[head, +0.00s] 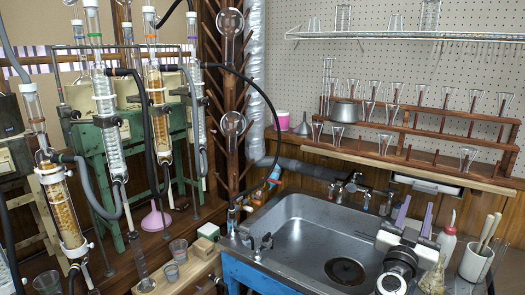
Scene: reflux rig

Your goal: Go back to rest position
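My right gripper (414,217) is in the lower right of the head view, in front of and over the right side of the sink. Its two purple-tipped fingers point up and stand apart, with nothing visible between them. My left gripper is not in view. The reflux rig, with glass columns (107,130) clamped on green stands (95,160) and joined by dark hoses, fills the left side, well away from my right gripper.
The metal sink (290,235) is empty. Wooden racks (440,130) of glassware line the back wall. Beakers (178,250) stand at lower left.

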